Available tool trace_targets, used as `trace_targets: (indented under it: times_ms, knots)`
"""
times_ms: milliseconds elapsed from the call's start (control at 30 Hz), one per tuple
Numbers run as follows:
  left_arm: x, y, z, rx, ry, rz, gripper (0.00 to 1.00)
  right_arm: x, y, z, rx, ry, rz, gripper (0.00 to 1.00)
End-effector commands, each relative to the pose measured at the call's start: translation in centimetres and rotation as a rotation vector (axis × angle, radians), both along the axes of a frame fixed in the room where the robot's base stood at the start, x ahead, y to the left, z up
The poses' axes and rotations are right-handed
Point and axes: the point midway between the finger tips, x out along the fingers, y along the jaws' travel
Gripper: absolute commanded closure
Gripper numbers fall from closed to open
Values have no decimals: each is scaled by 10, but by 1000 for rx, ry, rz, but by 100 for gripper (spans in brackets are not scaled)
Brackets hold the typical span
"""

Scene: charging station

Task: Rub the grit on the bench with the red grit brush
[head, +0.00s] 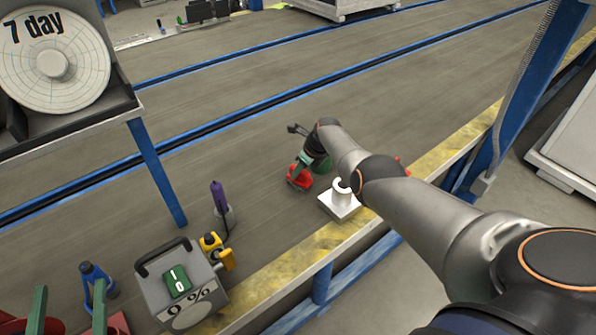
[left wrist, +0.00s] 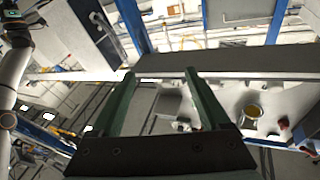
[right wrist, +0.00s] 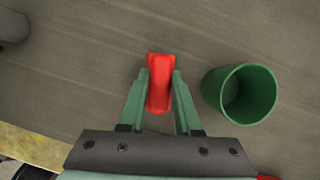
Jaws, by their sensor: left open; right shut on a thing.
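My right gripper (head: 297,172) is shut on the red grit brush (head: 300,181), low over the grey bench (head: 240,150). In the right wrist view the brush (right wrist: 160,82) sits between the two green fingers (right wrist: 160,95). I cannot tell whether its underside touches the bench. I cannot make out any grit; the arm and brush may hide some of the surface. My left gripper (head: 69,292) is open and empty at the lower left of the head view. Its spread fingers (left wrist: 158,75) show in the left wrist view.
A green cup (right wrist: 240,94) stands close right of the brush. A white block with a cylinder (head: 340,203) is near the striped front edge (head: 270,280). A grey box (head: 180,290), yellow item (head: 212,243), purple bottle (head: 219,198) and blue bottle (head: 92,275) stand left.

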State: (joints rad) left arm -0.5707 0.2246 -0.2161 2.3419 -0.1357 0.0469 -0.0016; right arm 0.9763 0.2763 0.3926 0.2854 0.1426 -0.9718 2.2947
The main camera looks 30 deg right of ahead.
Motion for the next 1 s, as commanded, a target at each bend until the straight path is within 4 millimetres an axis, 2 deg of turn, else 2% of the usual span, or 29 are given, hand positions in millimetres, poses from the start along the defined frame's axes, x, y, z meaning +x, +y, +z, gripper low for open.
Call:
trace_targets:
  times_ms: [633, 1000]
  knots:
    - [0, 0, 59, 0, 0, 0, 21, 1, 1, 60, 1, -2, 0, 100]
    - [0, 0, 60, 0, 0, 0, 21, 1, 1, 61, 1, -2, 0, 100]
